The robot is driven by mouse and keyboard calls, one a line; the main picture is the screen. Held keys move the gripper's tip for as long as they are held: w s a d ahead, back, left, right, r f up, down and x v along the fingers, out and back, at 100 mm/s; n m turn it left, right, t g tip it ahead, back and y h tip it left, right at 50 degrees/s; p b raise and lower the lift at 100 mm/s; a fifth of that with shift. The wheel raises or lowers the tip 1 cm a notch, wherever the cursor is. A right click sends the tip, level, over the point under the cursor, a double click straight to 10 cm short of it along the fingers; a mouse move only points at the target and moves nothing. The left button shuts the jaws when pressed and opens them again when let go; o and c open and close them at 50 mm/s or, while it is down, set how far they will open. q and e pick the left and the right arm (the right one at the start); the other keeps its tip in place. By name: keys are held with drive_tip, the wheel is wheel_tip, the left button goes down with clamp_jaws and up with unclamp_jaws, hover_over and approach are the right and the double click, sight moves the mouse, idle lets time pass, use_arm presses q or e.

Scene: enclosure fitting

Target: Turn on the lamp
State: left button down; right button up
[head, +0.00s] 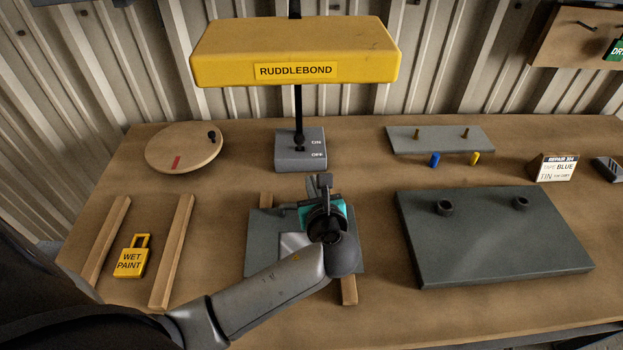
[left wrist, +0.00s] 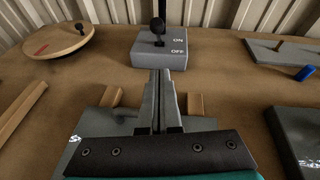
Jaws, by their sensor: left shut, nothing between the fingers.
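The lamp has a yellow shade (head: 293,52) marked RUDDLEBOND on a black post. Its grey base (head: 287,161) stands at the back of the bench, with ON printed above OFF. A black ball-topped switch lever (head: 299,139) rises from the base beside these labels; it also shows in the left wrist view (left wrist: 158,25). I cannot tell which position it is in. No glow shows under the shade. My left gripper (head: 324,181) is shut and empty, in front of the base and apart from the lever. Its fingertips (left wrist: 161,73) point toward the base. My right gripper is out of view.
Below my left gripper lies a grey plate (head: 262,260) on wooden strips. A round board (head: 184,148), a WET PAINT tag (head: 132,258) and two wooden rails are at left. A large grey panel (head: 490,240) and a pegged plate (head: 440,140) are at right.

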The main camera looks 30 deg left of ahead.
sight(300, 143)
use_arm(q)
drive_tip(key=b+x, duration=0.1)
drive_tip(key=x, duration=0.6)
drive_tip(key=shift+w+a+f+b, duration=0.15)
drive_tip(key=shift+w+b, duration=0.1)
drive_tip(key=shift+b, duration=0.05)
drive_tip(key=shift+w+a+r, duration=0.95)
drive_tip(key=shift+w+a, duration=0.2)
drive_tip(key=shift+w, duration=0.1)
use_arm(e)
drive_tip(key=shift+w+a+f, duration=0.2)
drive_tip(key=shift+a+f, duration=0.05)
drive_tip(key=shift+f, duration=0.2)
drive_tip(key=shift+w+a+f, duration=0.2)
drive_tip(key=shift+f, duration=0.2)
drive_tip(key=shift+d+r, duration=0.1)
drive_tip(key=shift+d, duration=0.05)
